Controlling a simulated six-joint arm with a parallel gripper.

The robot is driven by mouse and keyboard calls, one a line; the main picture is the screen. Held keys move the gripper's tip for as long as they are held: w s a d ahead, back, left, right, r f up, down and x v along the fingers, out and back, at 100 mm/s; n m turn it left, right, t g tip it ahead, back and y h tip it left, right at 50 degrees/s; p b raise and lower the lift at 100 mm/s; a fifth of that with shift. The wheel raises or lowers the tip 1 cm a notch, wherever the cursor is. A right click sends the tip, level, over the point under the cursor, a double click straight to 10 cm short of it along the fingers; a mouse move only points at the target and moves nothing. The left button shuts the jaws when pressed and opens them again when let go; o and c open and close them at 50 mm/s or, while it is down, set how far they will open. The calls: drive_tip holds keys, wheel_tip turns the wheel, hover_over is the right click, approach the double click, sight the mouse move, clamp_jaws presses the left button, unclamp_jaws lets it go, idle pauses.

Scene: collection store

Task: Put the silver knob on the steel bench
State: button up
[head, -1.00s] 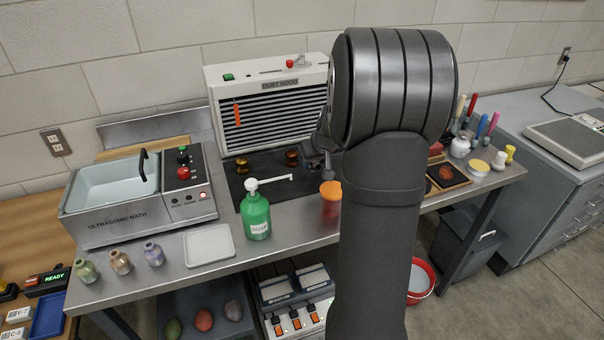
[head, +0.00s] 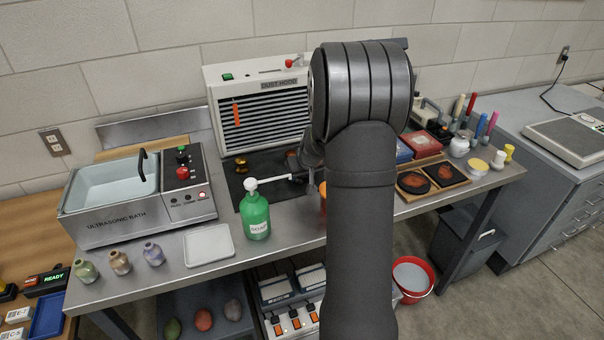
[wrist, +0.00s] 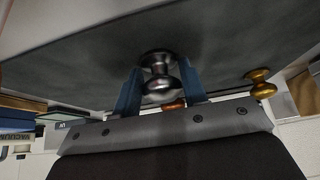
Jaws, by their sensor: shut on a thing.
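The silver knob (wrist: 160,75) is between the two blue fingers of my gripper (wrist: 158,90) in the wrist view, and the gripper is shut on it. The knob's wide end is against or very close to the dark mat; I cannot tell which. The steel bench (head: 285,230) runs across the head view, with bare metal in front of the dark mat (head: 268,185).
A brass knob (wrist: 260,84) stands beside my gripper, and a copper knob shows behind the silver one. A green soap bottle (head: 256,214), a white tray (head: 209,246) and small jars stand in front. The dust hood (head: 262,110) is close behind.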

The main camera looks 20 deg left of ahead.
drive_tip(key=o, duration=1.1)
drive_tip(key=shift+r, duration=0.2)
drive_tip(key=shift+o, duration=0.2)
drive_tip(key=v, duration=1.2)
